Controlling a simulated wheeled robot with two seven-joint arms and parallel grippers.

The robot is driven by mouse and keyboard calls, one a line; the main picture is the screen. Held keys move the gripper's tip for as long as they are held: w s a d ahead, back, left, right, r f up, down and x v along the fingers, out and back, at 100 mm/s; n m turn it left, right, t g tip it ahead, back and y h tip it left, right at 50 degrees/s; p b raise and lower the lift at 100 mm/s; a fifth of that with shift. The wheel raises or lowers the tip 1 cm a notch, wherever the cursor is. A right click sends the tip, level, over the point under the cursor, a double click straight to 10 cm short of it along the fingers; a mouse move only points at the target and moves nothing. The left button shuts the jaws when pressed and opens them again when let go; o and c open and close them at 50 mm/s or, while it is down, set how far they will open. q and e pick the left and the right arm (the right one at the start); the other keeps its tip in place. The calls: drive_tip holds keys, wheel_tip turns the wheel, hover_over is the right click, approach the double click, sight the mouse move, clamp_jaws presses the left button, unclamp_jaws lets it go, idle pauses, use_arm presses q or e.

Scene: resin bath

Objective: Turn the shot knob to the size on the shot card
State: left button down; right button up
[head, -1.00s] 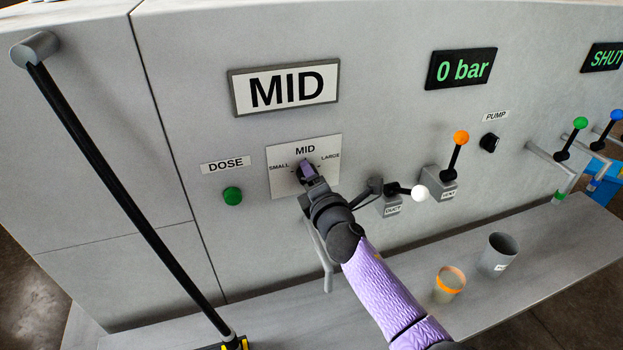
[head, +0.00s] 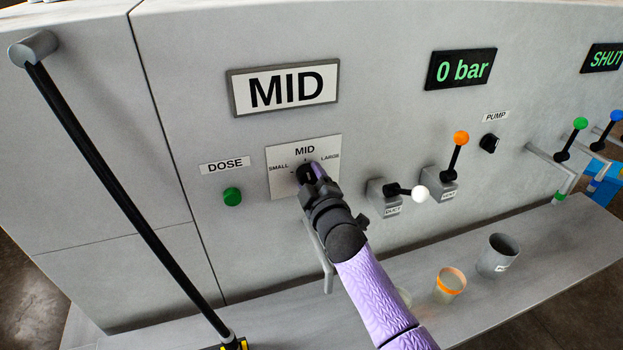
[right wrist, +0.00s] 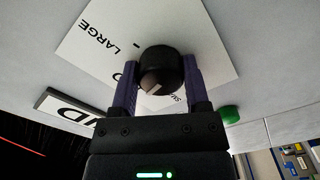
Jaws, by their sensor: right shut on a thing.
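The shot card (head: 284,88) at the top of the panel reads MID. Below it is the knob plate (head: 278,184), marked SMALL, MID and LARGE. The black shot knob (head: 303,173) sits in its middle, partly hidden by my right gripper (head: 312,172). In the right wrist view the purple fingers of my right gripper (right wrist: 161,68) are closed on both sides of the knob (right wrist: 158,63). A pale mark shows on the knob, but I cannot tell for sure which size it points to. My left gripper is out of view.
A green DOSE button (head: 232,196) is left of the plate. The white-balled DUCT lever (head: 405,191) and an orange-balled lever (head: 455,155) are to the right. A grey cup (head: 498,256) and an orange-rimmed cup (head: 449,285) stand on the shelf below.

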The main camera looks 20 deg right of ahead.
drive_tip(key=shift+f+m, duration=0.1)
drive_tip(key=shift+m, duration=1.1)
drive_tip(key=o, duration=1.3)
drive_tip(key=shift+s, duration=0.1)
drive_tip(key=s, duration=0.9)
drive_tip(key=shift+s+d, duration=0.15)
drive_tip(key=shift+s, duration=0.25)
